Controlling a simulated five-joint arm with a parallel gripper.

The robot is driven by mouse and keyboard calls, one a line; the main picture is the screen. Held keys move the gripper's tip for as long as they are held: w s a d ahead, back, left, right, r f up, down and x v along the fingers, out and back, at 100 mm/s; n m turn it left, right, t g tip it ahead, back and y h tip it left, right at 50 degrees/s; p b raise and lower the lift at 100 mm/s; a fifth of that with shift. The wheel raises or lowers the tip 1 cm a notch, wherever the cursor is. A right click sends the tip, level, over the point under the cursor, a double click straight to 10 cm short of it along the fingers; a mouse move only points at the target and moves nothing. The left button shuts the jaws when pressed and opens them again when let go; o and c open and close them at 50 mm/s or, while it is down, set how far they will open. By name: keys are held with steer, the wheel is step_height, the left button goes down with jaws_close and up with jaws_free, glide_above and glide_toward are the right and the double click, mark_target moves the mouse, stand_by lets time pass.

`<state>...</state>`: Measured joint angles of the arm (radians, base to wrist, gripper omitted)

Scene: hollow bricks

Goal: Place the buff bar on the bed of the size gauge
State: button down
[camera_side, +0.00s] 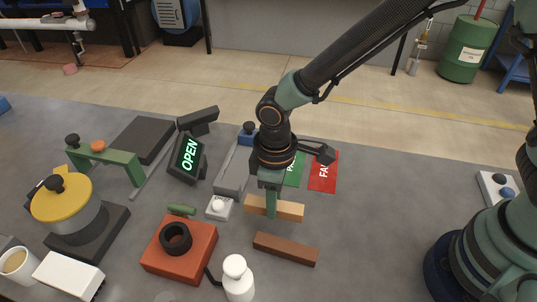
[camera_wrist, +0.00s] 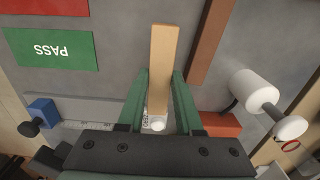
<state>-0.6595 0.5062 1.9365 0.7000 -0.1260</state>
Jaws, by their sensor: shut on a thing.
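The buff bar (camera_side: 290,212) is a pale tan block between the fingers of my gripper (camera_side: 271,206). In the wrist view the bar (camera_wrist: 163,60) points away between the two green fingers (camera_wrist: 162,85), which are shut on it. The size gauge (camera_side: 233,172) is a long grey bed left of my gripper, with a blue block and black knob at its far end and a white button at its near end. The bar is to the right of the gauge's near end, apart from the bed. My arm hides part of the gauge's right side.
A dark brown bar (camera_side: 285,249) lies on the table in front. A white bottle (camera_side: 237,277) and a red block with a black ring (camera_side: 180,246) stand nearby. A green PASS card (camera_side: 293,171) and red FAIL card (camera_side: 323,171) lie behind; an OPEN display (camera_side: 188,157) stands left.

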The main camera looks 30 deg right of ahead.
step_height(320, 180, up, 15)
steer(key=w+d+f+m, duration=0.2)
steer(key=d+m, duration=0.7)
steer(key=d, duration=1.5)
steer(key=s+a+r+n, duration=0.1)
steer(key=a+n, duration=0.4)
steer(key=a, duration=0.7)
steer(key=s+a+r+n, duration=0.15)
steer(key=a+n, duration=0.25)
steer(key=a, duration=0.8)
steer(key=f, duration=1.9)
steer(key=shift+w, duration=0.25)
steer(key=shift+f, duration=0.1)
steer(key=c, duration=0.6)
jaws_free()
steer(key=shift+f, duration=0.1)
